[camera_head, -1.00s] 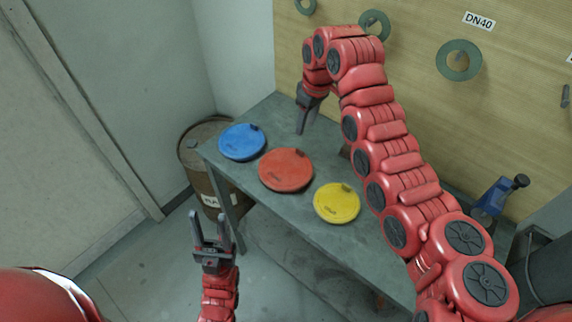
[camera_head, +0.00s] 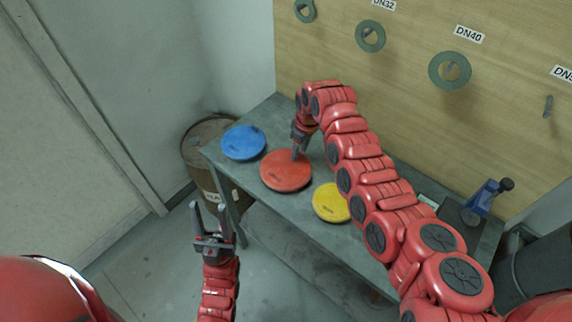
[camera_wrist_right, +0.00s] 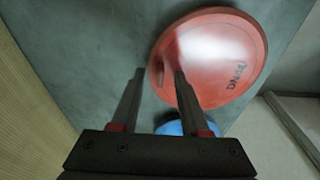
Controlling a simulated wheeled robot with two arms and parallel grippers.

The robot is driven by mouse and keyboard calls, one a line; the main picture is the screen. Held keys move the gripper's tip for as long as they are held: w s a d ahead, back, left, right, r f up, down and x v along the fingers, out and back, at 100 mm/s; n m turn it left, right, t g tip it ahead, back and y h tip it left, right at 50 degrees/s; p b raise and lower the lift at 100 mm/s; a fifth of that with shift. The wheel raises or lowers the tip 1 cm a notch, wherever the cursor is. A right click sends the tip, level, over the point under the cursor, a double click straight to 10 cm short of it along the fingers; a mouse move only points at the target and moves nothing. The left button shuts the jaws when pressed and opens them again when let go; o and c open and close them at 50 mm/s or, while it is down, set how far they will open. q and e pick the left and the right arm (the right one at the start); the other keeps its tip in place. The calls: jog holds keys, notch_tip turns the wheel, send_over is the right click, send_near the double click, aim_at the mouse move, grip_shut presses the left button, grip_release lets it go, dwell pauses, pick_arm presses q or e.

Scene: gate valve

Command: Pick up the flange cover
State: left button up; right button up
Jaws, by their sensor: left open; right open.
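Three round flange covers lie flat on the grey table: a blue one (camera_head: 243,142), a red one (camera_head: 285,172) and a yellow one (camera_head: 331,203). My right gripper (camera_head: 298,153) is open and points down at the far edge of the red cover. In the right wrist view, the red cover (camera_wrist_right: 215,50) bears dark lettering, and its small raised grip lies between the fingertips of the open gripper (camera_wrist_right: 158,74). Whether the fingers touch it I cannot tell. Part of the blue cover (camera_wrist_right: 180,127) shows behind the fingers. My left gripper (camera_head: 212,212) is open and empty, in front of the table.
The table (camera_head: 275,110) stands against a wooden board (camera_head: 420,120) with hanging gaskets, one a ring (camera_head: 450,70) beside the DN40 label. A rusty barrel (camera_head: 200,150) stands at the table's left end. A blue tool (camera_head: 484,200) stands at its right end.

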grip_shut()
dwell(0.5)
